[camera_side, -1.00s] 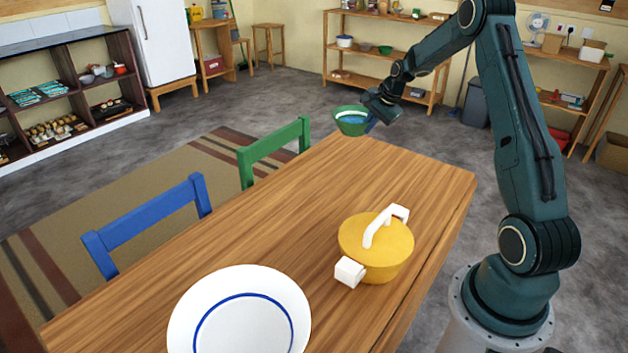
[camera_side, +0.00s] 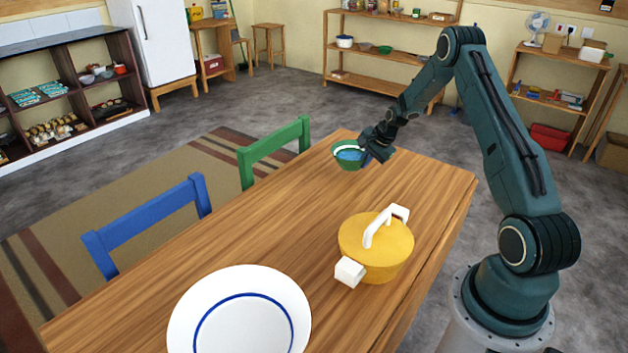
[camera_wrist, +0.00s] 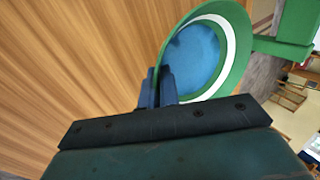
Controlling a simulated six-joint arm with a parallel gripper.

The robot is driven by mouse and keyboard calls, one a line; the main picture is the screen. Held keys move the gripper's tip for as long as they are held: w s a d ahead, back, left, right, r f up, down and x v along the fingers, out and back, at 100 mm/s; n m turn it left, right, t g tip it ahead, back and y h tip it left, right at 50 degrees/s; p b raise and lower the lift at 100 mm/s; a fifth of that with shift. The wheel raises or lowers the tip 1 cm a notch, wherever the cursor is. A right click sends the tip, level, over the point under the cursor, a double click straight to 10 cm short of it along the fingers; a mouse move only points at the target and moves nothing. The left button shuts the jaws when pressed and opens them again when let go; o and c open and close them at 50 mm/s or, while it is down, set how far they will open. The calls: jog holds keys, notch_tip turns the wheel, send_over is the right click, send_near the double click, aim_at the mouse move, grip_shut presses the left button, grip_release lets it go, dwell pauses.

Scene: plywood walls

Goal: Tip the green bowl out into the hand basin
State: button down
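The green bowl (camera_side: 345,163) is at the far end of the table in the side view, with a white inner band and blue contents. My gripper (camera_side: 366,150) is at its right side. In the wrist view the fingers of my gripper (camera_wrist: 158,88) are closed on the rim of the green bowl (camera_wrist: 238,72). The bowl looks about level; whether its base touches the table I cannot tell. The hand basin, a wide white dish with a blue ring (camera_side: 188,318), stands at the near end of the table, well away from the bowl, and looks empty.
A yellow lidded pot (camera_side: 376,250) with white handles stands on the wooden table (camera_side: 270,220) between bowl and basin, towards the right. A green chair (camera_side: 275,150) and a blue chair (camera_side: 145,222) stand along the left edge. The table's middle is clear.

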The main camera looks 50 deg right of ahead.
jog(key=shift+f, duration=1.9)
jog(key=shift+f, duration=0.1)
jog(key=c, duration=1.6)
grip_release()
jog(key=shift+c, duration=0.2)
jog(key=shift+f, duration=0.1)
jog(key=v, duration=1.3)
jog(key=shift+s+r, duration=0.2)
jog(key=shift+r, duration=0.15)
